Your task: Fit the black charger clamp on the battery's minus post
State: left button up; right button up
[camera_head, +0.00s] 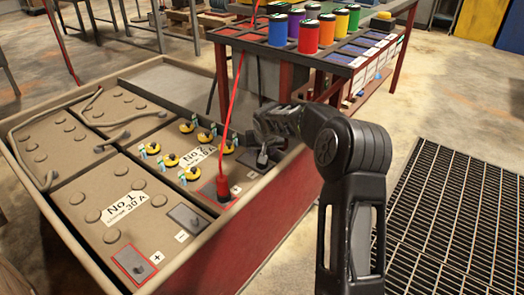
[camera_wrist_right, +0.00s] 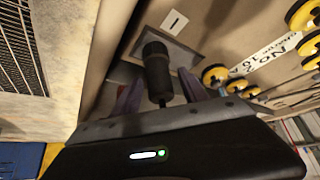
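The black charger clamp (camera_wrist_right: 157,68) is a dark cylinder with a thinner stem, between the two fingers of my right gripper (camera_wrist_right: 162,88) in the right wrist view. A gap shows beside it, so the gripper looks open around it. The minus pad (camera_wrist_right: 186,55) with its minus label lies just beyond; the clamp's lower end overlaps it, and contact is hard to judge. A red clamp (camera_head: 223,186) stands on that battery's plus post. My left gripper is not in view.
Battery No 1 (camera_head: 92,190) sits nearer in the same tray (camera_head: 62,240). Yellow caps (camera_head: 170,160) stand on battery No 2. A red cable (camera_head: 232,100) rises from the red clamp. A rack of coloured cans (camera_head: 308,36) stands behind. A floor grate (camera_head: 455,215) is at right.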

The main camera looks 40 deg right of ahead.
jog(key=p+v, duration=0.2)
jog(key=v, duration=0.5)
jog(key=shift+s+a+r, duration=0.15)
jog(key=shift+s+r, duration=0.05)
jog(key=shift+r, duration=0.1)
dwell(1.1)
